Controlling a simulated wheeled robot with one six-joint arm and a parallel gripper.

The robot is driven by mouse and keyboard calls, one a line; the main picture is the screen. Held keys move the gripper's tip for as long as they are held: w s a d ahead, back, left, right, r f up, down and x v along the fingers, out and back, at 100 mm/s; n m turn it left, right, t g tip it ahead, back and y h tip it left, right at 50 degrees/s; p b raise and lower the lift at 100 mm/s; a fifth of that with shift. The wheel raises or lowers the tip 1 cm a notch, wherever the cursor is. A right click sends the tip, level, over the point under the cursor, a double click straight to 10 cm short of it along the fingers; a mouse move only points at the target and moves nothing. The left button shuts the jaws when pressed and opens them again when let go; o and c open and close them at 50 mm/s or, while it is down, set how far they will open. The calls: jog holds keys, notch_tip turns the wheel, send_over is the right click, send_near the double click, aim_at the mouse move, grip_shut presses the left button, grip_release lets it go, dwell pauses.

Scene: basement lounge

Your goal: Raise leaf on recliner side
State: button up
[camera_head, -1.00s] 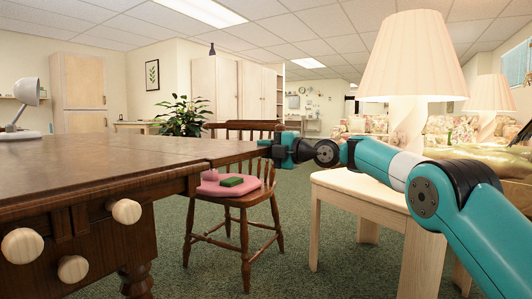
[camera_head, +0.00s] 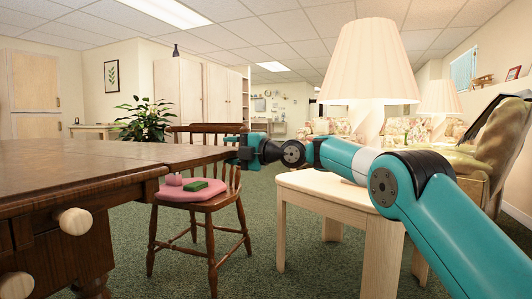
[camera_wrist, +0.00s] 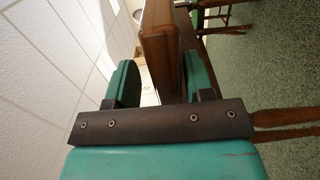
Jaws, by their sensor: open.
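The dark brown wooden table (camera_head: 85,168) fills the left of the head view. Its leaf (camera_head: 197,154) juts out at the right end, close to level with the top. My gripper (camera_head: 236,152) is at the leaf's outer edge. In the wrist view, my gripper (camera_wrist: 157,80) is open, with one teal finger on each side of the leaf's wooden edge (camera_wrist: 157,40). A gap shows on the left finger's side; whether the right finger touches the wood I cannot tell.
A wooden chair (camera_head: 214,203) with a pink cushion (camera_head: 190,192) stands below the leaf. A pale side table (camera_head: 335,190) with a lamp (camera_head: 366,65) stands under my arm. A recliner (camera_head: 500,145) is at the right. Green carpet (camera_head: 262,262) is open between chair and side table.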

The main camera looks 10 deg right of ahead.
jog(key=p+v, duration=0.2)
jog(key=v, duration=1.4)
jog(key=shift+d, duration=0.1)
jog(key=s+a+r+m+g+h+p, duration=0.1)
jog(key=s+a+m+g+h+p, duration=0.15)
jog(key=s+a+m+p, duration=0.4)
jog(key=s+a+r+m+g+h+p, duration=0.2)
jog(key=s+m+h, duration=0.15)
jog(key=s, duration=0.65)
jog(key=s+d+f+m+g+h+p, duration=0.15)
jog(key=s+m, duration=0.25)
jog(key=s, duration=0.4)
jog(key=s+d+f+m+g+h+p, duration=0.1)
jog(key=s+d+m+g+h+p, duration=0.2)
jog(key=s, duration=0.5)
jog(key=s+d+f+m+g+p, duration=0.1)
jog(key=s+m+p, duration=0.2)
jog(key=s+m, duration=0.35)
notch_tip(320, 180, up, 37)
jog(key=s+p, duration=0.2)
jog(key=p, duration=3.5)
jog(key=shift+n, duration=0.45)
